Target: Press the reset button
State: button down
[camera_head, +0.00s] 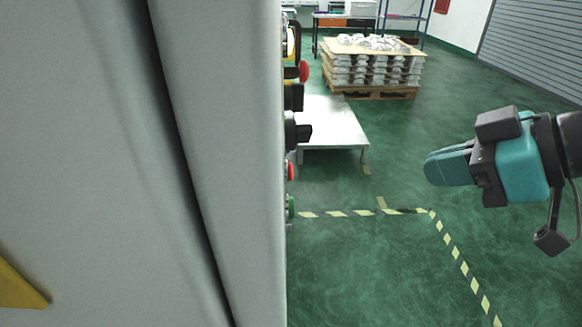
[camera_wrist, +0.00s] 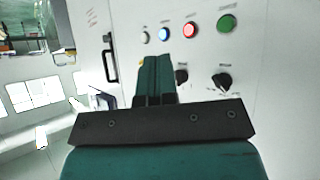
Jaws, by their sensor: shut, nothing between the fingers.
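My gripper (camera_head: 432,168) is shut and empty, held in the air to the right of the cabinet and apart from its panel. In the wrist view the closed fingers (camera_wrist: 155,62) point at the panel, with their tips just below a blue lit button (camera_wrist: 163,35). A small white button (camera_wrist: 145,38) is left of the blue one; a red button (camera_wrist: 190,30) and a larger green button (camera_wrist: 227,23) are to its right. The labels are too small to read, so I cannot tell for sure which is reset. In the head view the panel shows edge-on, with a red button (camera_head: 291,171) and a green button (camera_head: 291,207).
The grey cabinet (camera_head: 215,160) fills the left of the head view. Black knobs (camera_wrist: 222,82) stick out below the buttons. A low metal platform (camera_head: 332,125) and a pallet of castings (camera_head: 372,68) stand behind. Green floor between cabinet and gripper is clear.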

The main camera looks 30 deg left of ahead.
jog(key=w+a+f+n+t+y+b, duration=0.1)
jog(key=w+a+f+n+y+b, duration=0.2)
jog(key=w+a+n, duration=0.1)
jog(key=w+a+f+n+t+y+b, duration=0.2)
jog(key=w+a+f+n+y+b, duration=0.1)
jog(key=w+a, duration=0.3)
jog(key=shift+w+a+f+n+y+b, duration=0.3)
jog(key=shift+a+n+y, duration=0.1)
jog(key=shift+a+y, duration=0.5)
jog(key=shift+a, duration=0.1)
jog(key=s+a+p, duration=0.4)
jog(key=a, duration=0.3)
jog(key=shift+s+a+p, duration=0.2)
jog(key=shift+s+p, duration=0.1)
jog(key=shift+p, duration=0.1)
dwell(0.7)
jog(key=shift+s+a+b, duration=0.25)
jog(key=shift+a+b, duration=0.1)
jog(key=shift+b, duration=0.1)
